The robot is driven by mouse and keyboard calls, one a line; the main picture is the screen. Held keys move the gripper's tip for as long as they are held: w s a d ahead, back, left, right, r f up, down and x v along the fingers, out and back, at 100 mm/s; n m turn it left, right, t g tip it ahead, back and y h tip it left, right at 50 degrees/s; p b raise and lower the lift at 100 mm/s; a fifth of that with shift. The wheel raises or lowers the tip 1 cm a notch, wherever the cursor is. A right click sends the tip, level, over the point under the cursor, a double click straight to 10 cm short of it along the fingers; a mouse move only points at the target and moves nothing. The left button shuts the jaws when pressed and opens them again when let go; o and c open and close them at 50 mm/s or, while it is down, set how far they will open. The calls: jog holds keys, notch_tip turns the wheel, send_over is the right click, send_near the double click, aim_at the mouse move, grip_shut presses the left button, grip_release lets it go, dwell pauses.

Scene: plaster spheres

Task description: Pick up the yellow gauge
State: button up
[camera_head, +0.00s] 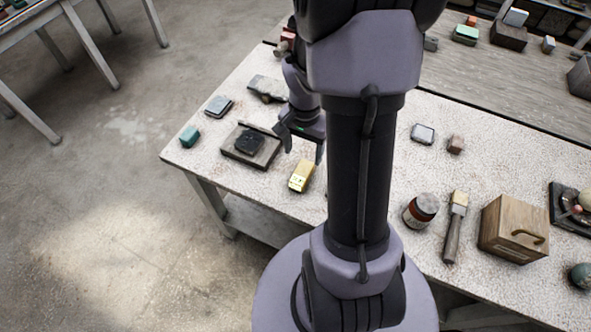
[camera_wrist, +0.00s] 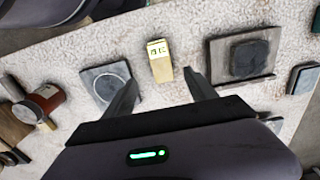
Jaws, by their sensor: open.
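The yellow gauge (camera_head: 301,176) is a small boxy block lying on the speckled tabletop (camera_head: 270,184), left of my arm in the head view. My gripper (camera_head: 302,147) is open and empty, above the table and just behind the gauge in the head view. In the wrist view both dark fingers of my gripper (camera_wrist: 162,92) are spread apart, and neither appears to touch the gauge.
A dark round piece on a flat square base (camera_head: 252,146) lies left of the gauge. In the wrist view a grey square plate (camera_wrist: 107,82) lies close to the left finger.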

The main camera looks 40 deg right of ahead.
aim_at(302, 172)
notch_tip(302, 172, down, 11)
jog(key=b, duration=0.3)
jog(key=shift+w+r+b, duration=0.1)
jog(key=shift+b, duration=0.2)
jog(key=shift+f+b, duration=0.25)
jog(key=shift+b, duration=0.1)
grip_shut()
dwell(0.3)
jog(key=shift+r, duration=0.1)
